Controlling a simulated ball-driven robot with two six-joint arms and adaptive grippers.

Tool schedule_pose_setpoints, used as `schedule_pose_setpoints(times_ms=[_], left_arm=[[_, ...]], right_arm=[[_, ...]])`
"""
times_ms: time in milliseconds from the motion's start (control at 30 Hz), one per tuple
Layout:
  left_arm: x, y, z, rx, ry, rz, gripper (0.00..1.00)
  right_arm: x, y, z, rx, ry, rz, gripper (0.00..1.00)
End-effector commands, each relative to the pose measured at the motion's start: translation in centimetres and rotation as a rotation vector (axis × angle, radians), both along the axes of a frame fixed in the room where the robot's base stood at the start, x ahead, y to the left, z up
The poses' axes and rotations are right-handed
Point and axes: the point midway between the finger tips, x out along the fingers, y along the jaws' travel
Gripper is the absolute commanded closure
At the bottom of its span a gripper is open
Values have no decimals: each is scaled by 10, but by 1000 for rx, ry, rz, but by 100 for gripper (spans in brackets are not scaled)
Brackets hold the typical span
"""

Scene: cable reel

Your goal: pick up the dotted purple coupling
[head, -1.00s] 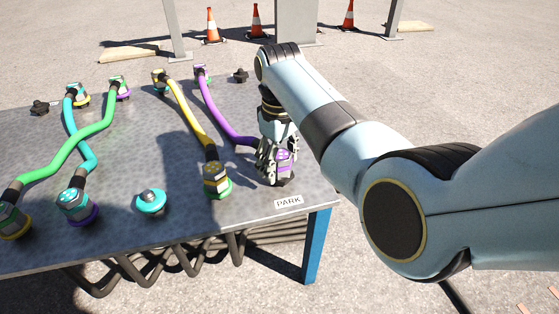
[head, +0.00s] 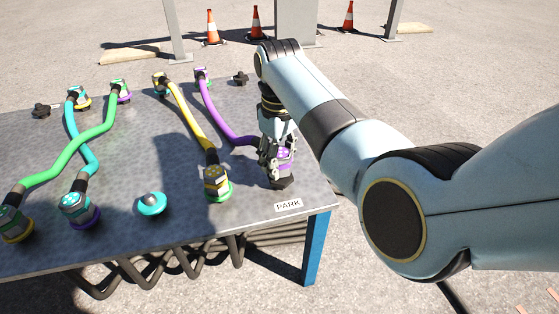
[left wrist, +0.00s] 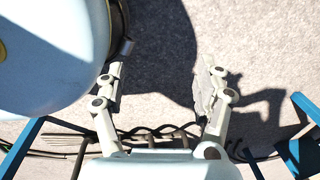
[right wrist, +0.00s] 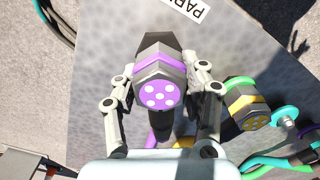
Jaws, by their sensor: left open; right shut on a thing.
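The dotted purple coupling (head: 286,158) is at the right end of the table, by the PARK label, with a black base under it. Its purple face with pale dots shows in the right wrist view (right wrist: 160,94). My right gripper (head: 276,152) is shut on it, one finger on each side (right wrist: 163,76). Whether the coupling is clear of the black part below I cannot tell. The purple cable (head: 222,121) runs from it to the back of the table. My left gripper (left wrist: 160,82) is open and empty above the pavement; it is not in the head view.
A yellow-banded coupling (head: 216,180) on a green ring stands left of my right gripper. Teal (head: 75,136) and green (head: 60,167) cables cross. The PARK label (head: 289,205) marks the table's front right corner.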

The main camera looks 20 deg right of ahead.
Motion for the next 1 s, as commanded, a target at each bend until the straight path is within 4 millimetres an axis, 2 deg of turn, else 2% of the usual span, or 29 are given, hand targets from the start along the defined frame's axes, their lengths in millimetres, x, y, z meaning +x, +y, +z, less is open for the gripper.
schedule_pose_setpoints(times_ms=[33, 300, 500, 733, 1000], left_arm=[[-6, 2, -2, 1, 4, 1, 29], [-53, 14, -30, 8, 15, 10, 29], [-84, 20, -39, 11, 21, 15, 29], [-98, 21, -41, 11, 23, 17, 29], [-92, 21, -26, 10, 10, 17, 29]], right_arm=[[1, 0, 10, 1, -5, 0, 95], [2, 0, 49, 0, -8, 0, 95], [2, 0, 73, 0, -6, 1, 95], [1, 0, 85, 0, -4, 0, 95], [1, 0, 101, 0, -4, 1, 95]])
